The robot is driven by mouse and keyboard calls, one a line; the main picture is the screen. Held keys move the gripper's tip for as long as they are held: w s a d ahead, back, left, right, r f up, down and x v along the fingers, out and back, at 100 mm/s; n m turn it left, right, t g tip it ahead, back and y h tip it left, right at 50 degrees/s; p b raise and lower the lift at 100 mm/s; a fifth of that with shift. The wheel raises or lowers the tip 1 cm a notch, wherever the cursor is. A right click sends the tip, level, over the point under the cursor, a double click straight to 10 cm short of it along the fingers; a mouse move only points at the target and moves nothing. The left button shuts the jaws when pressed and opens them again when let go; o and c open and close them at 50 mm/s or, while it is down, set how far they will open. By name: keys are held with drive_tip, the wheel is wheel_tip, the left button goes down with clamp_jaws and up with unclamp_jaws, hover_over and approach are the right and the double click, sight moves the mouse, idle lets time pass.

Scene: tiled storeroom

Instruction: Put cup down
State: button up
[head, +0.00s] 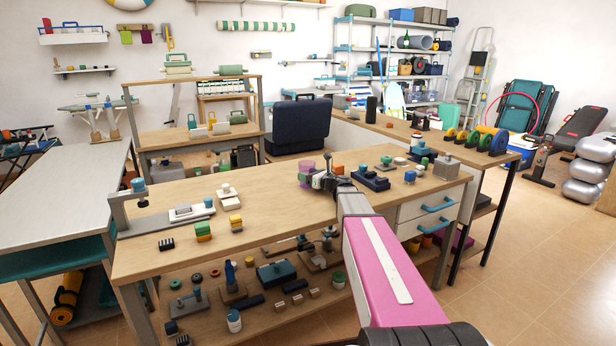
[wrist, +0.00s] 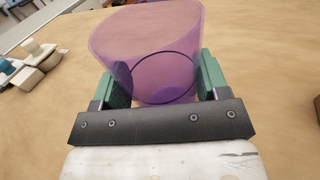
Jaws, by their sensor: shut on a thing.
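A see-through purple cup (wrist: 150,45) sits between the two green fingers of my gripper (wrist: 160,85) in the wrist view. The fingers are shut on its sides. In the head view the cup (head: 306,167) shows small, at the end of my pink arm, with my gripper (head: 316,180) at it. It is over the wooden workbench top (head: 270,205). I cannot tell whether the cup's base touches the bench. The gripper hides part of the cup in the head view.
Blue-based blocks (head: 370,181) stand just right of the gripper. A white device (head: 190,212) and small green and yellow blocks (head: 203,231) lie to the left. The front middle of the bench is bare. A dark blue case (head: 300,125) stands behind.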

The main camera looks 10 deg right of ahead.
drive_tip(key=shift+f, duration=0.1)
drive_tip(key=o, duration=1)
drive_tip(key=shift+c, duration=0.2)
